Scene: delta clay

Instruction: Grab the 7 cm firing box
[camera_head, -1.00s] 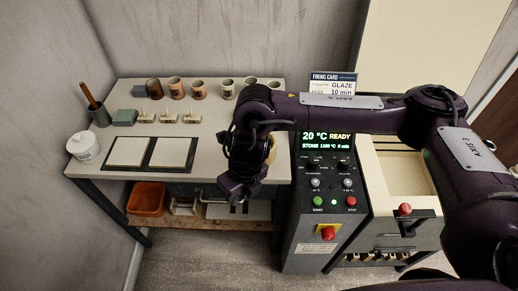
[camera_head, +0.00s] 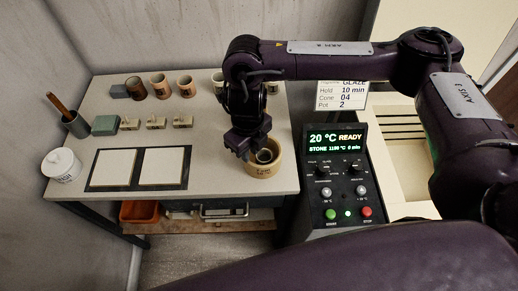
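A round tan box (camera_head: 264,171) with dark lettering, too small to read surely, stands near the right edge of the worktable. I take it as the firing box. A small grey round thing shows inside its open top. My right gripper (camera_head: 243,151) points down over the box's left rear rim, very close to it. Its dark fingers blend together, so I cannot tell their opening or whether they touch the rim. My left gripper is not in view.
Several cups (camera_head: 160,86) stand at the back of the worktable (camera_head: 215,150). Small blocks (camera_head: 155,123), two pale tiles (camera_head: 162,167) and a white jar (camera_head: 61,165) are at left. The kiln control panel (camera_head: 338,175) reads 20 °C READY, right of the table.

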